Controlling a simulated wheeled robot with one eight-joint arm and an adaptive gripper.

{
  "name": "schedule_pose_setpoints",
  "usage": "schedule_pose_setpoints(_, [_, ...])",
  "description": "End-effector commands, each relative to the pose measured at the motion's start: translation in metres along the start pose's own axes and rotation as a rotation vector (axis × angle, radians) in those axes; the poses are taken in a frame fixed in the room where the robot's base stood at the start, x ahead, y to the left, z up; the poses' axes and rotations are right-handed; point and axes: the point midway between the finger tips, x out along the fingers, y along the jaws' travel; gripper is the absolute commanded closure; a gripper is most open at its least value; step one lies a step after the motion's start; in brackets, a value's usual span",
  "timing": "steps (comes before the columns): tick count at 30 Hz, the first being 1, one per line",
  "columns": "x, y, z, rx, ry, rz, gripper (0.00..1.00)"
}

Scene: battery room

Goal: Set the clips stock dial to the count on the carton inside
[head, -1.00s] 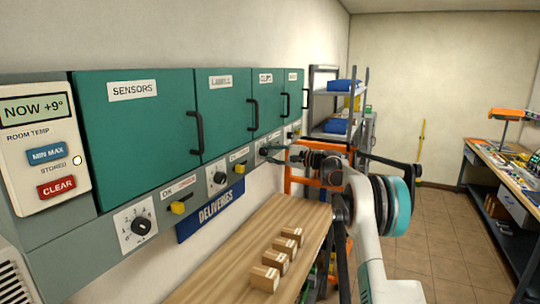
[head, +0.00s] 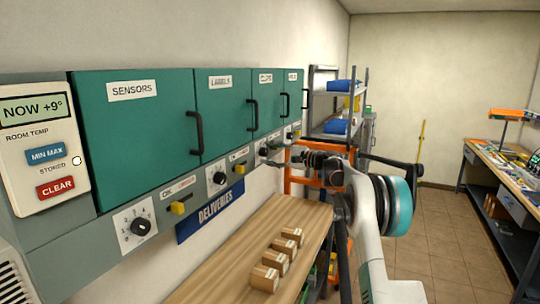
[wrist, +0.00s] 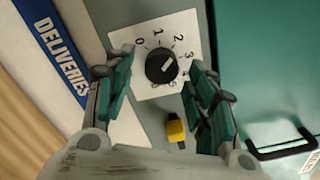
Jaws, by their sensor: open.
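The clips cabinet (head: 267,110) is the third green door along the wall, and it is shut. The carton inside is hidden. Below it, my gripper (head: 268,155) is at the panel and partly covers the dial there. In the wrist view, a black knob (wrist: 161,66) sits on a white dial plate (wrist: 143,88) with numbers from 0 upward. Its white mark points to the upper right, roughly between 2 and 3. My gripper (wrist: 160,82) is open, with one finger on each side of the knob. I cannot tell whether either finger touches it.
A yellow switch (wrist: 176,131) is just below the dial plate. A black door handle (wrist: 282,150) is at the right. The blue DELIVERIES sign (head: 212,209) hangs above a wooden bench (head: 225,262) with several small cartons. Open floor (head: 440,240) lies to the right.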

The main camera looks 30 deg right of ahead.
Motion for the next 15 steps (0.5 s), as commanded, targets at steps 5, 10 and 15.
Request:
schedule_pose_setpoints(5, [-0.029, -0.001, -0.001, 0.000, 0.003, -0.002, 0.49])
schedule_pose_setpoints(10, [-0.065, 0.000, -0.001, 0.000, 0.003, -0.001, 0.49])
schedule_pose_setpoints(15, [-0.094, 0.000, -0.001, 0.000, 0.003, -0.001, 0.49])
